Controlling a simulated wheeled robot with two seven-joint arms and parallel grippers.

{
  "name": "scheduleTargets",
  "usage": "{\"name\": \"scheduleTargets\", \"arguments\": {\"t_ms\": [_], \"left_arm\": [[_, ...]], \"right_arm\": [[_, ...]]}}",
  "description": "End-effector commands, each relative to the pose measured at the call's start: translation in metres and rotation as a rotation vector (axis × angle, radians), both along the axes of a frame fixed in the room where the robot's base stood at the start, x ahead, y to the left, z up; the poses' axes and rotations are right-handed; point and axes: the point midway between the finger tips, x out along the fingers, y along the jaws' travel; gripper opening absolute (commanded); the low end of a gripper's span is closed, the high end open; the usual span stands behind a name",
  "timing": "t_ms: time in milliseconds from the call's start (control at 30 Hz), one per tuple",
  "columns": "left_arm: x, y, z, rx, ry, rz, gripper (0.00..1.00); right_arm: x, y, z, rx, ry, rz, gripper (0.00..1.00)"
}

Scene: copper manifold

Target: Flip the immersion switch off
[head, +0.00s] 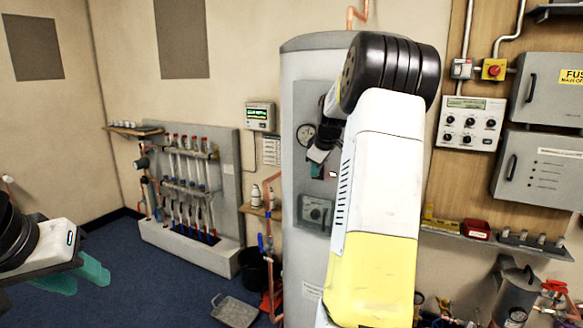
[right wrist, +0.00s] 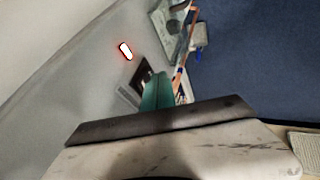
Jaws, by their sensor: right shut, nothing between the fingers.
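The grey cylinder (head: 300,75) stands in the middle of the head view, with a grey control panel on its front. A small lit white-and-red piece (head: 333,174) shows on that panel, and it glows in the right wrist view (right wrist: 125,50). I cannot tell if it is the immersion switch or its lamp. A dark plate (right wrist: 140,72) sits beside it, partly hidden by my green fingers. My right gripper (head: 316,170) is shut and empty, close to the panel; its fingers (right wrist: 156,92) point at the dark plate. Contact cannot be told. My left gripper (head: 76,279) is open and empty, low at the left.
My right arm hides the cylinder's right part. Blue floor at the left is mostly clear around a grey tray (head: 235,310).

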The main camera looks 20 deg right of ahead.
Motion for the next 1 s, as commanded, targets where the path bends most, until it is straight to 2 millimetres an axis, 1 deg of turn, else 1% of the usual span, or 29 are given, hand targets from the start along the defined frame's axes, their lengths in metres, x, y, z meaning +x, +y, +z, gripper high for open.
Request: {"name": "scheduleTargets", "arguments": {"t_ms": [100, 200, 533, 667, 1000], "left_arm": [[0.0000, 0.0000, 0.0000, 0.000, 0.000, 0.000, 0.36], [0.0000, 0.0000, 0.0000, 0.000, 0.000, 0.000, 0.36], [0.0000, 0.0000, 0.0000, 0.000, 0.000, 0.000, 0.36], [0.0000, 0.0000, 0.0000, 0.000, 0.000, 0.000, 0.36], [0.0000, 0.0000, 0.0000, 0.000, 0.000, 0.000, 0.36]], "right_arm": [[0.0052, -0.0054, -0.0013, 0.002, 0.000, 0.000, 0.00], [0.0064, -0.0069, -0.0018, 0.002, 0.000, 0.000, 0.00], [0.0063, -0.0073, -0.0023, -0.005, -0.004, 0.001, 0.00], [0.0080, -0.0098, -0.0055, -0.054, -0.042, 0.000, 0.00], [0.0095, -0.0122, -0.0017, -0.056, -0.048, -0.003, 0.00]]}}
